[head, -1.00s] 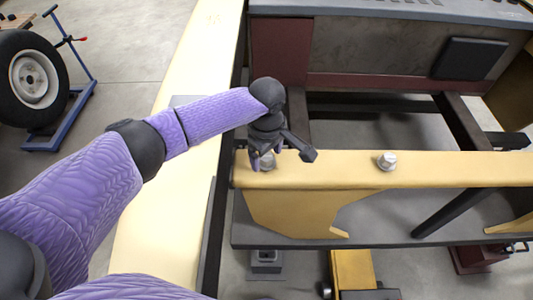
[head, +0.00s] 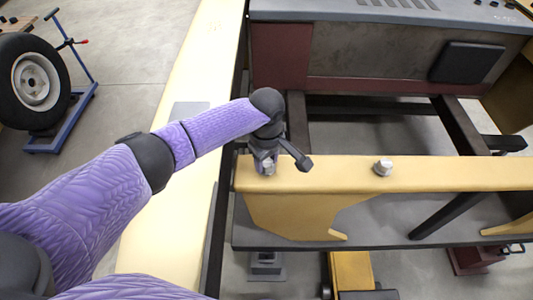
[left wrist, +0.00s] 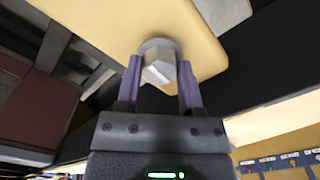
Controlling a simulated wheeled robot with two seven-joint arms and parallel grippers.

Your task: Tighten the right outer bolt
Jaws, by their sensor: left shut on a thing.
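A silver hex bolt (head: 268,168) stands upright near the left end of the yellow cross beam (head: 330,174). My left gripper (head: 265,162) comes down over it from above, its fingers around the bolt head. In the left wrist view the bolt head (left wrist: 158,68) sits between the two purple fingers of the left gripper (left wrist: 159,64), which is shut on it. The collar under the head shows behind it. A second silver bolt (head: 383,168) stands farther right on the same beam, untouched. My right gripper is not in view.
A long pale yellow rail (head: 180,150) runs along the left of the beam. Behind the beam are dark frame bars and a grey and maroon housing (head: 385,55). A wheel on a blue stand (head: 38,85) is at far left. Space above the beam's right side is clear.

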